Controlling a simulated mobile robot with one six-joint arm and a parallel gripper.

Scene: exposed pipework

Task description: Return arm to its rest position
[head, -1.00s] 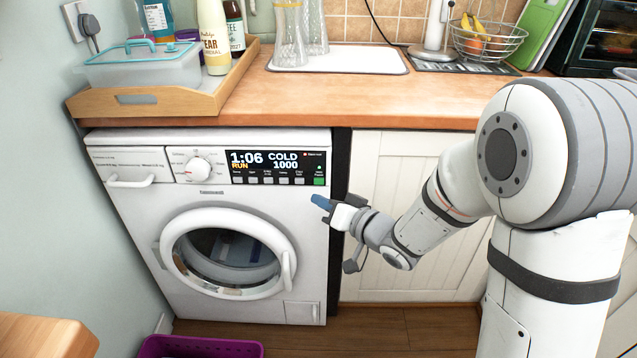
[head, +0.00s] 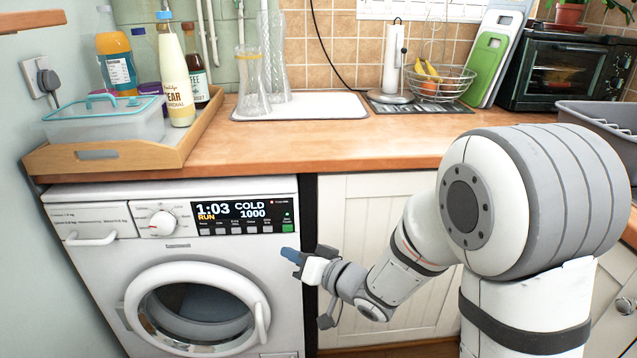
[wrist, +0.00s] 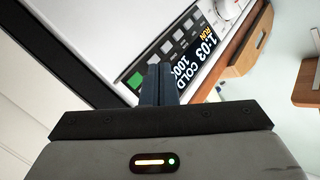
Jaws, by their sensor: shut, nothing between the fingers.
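My gripper (head: 290,255) is at the right edge of the washing machine's front, just below the green button on its panel. Its blue fingers are closed together with nothing between them. It also shows in the wrist view (wrist: 158,84), pointing toward the panel. The washing machine (head: 80,270) has its round door shut. Its display (head: 243,211) reads 1:03, RUN, COLD and 1000. I cannot tell the exact gap between the fingertips and the machine. My arm (head: 400,265) is bent and extends from the right in front of a white cupboard.
A white cupboard door (head: 345,215) is behind my arm. Above it runs a wooden worktop (head: 330,150) with a wooden tray (head: 60,165) at left, glass vases (head: 250,85) on a white mat, a fruit basket (head: 445,85) and a toaster oven (head: 560,75). A grey bin (head: 605,118) stands at right.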

